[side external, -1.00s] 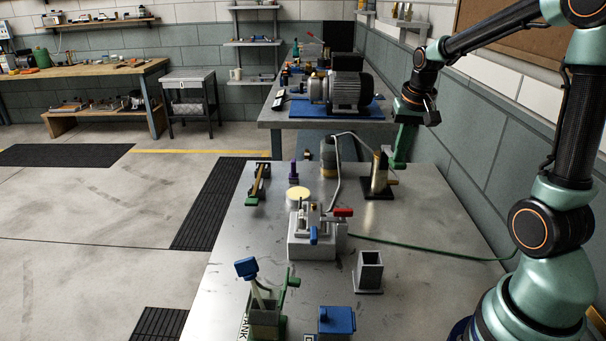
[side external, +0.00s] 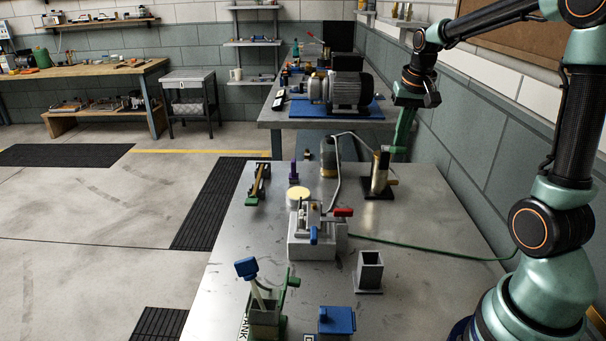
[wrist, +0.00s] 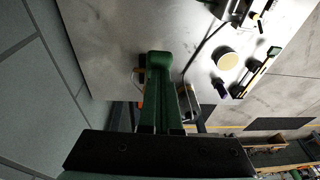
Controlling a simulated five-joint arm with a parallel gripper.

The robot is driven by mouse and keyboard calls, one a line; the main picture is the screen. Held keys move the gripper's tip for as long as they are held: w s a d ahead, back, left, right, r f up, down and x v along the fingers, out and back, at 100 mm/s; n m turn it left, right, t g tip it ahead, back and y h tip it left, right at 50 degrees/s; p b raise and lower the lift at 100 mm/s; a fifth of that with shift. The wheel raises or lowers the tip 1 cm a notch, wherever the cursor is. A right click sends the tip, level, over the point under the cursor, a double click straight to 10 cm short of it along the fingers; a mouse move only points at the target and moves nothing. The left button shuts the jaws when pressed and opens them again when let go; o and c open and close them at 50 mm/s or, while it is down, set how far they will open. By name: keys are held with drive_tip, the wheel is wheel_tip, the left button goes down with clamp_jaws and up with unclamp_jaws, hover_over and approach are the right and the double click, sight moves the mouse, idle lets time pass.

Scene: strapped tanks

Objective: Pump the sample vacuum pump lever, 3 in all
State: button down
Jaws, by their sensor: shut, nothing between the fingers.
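A brass cylinder (side external: 379,172) stands upright on a black base on the metal table, with a grey hose at its top; it looks like the sample vacuum pump. A dark upright part at its top right may be its lever, but it is too small to tell. My gripper (side external: 397,152) has green fingers, shut and empty, pointing down just behind and right of the cylinder's top. I cannot tell whether they touch it. In the wrist view the shut fingers (wrist: 160,58) cover most of the pump; a bit of orange and a pale loop show at their left.
A grey block with red and blue handles (side external: 314,235), a cream disc (side external: 298,193), a grey square socket (side external: 369,272), a green tank with a blue-topped lever (side external: 264,318) and a blue box (side external: 337,321) stand nearer. A motor (side external: 346,90) is behind; the wall is at right.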

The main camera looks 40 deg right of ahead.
drive_tip(key=shift+w+d+r, duration=0.15)
drive_tip(key=shift+d+r, duration=0.05)
drive_tip(key=shift+r, duration=0.3)
drive_tip(key=shift+w+d+r, duration=0.15)
drive_tip(key=shift+r, duration=0.5)
drive_tip(key=shift+w+d+r, duration=0.2)
drive_tip(key=shift+r, duration=0.25)
drive_tip(key=s+a+r, duration=0.3)
drive_tip(key=s+a, duration=0.1)
drive_tip(key=shift+r, duration=0.3)
drive_tip(key=shift+a, duration=0.1)
idle(0.4)
drive_tip(key=s+a+f+n+t, duration=0.1)
drive_tip(key=a+n, duration=0.3)
drive_tip(key=a, duration=0.4)
drive_tip(key=s+a+f+n+t+y, duration=0.1)
drive_tip(key=s+a+f+n+t, duration=0.1)
drive_tip(key=a+n, duration=0.3)
drive_tip(key=s+a+f, duration=0.1)
drive_tip(key=a, duration=0.3)
drive_tip(key=shift+s+a+f, duration=0.25)
drive_tip(key=shift+s+f, duration=0.1)
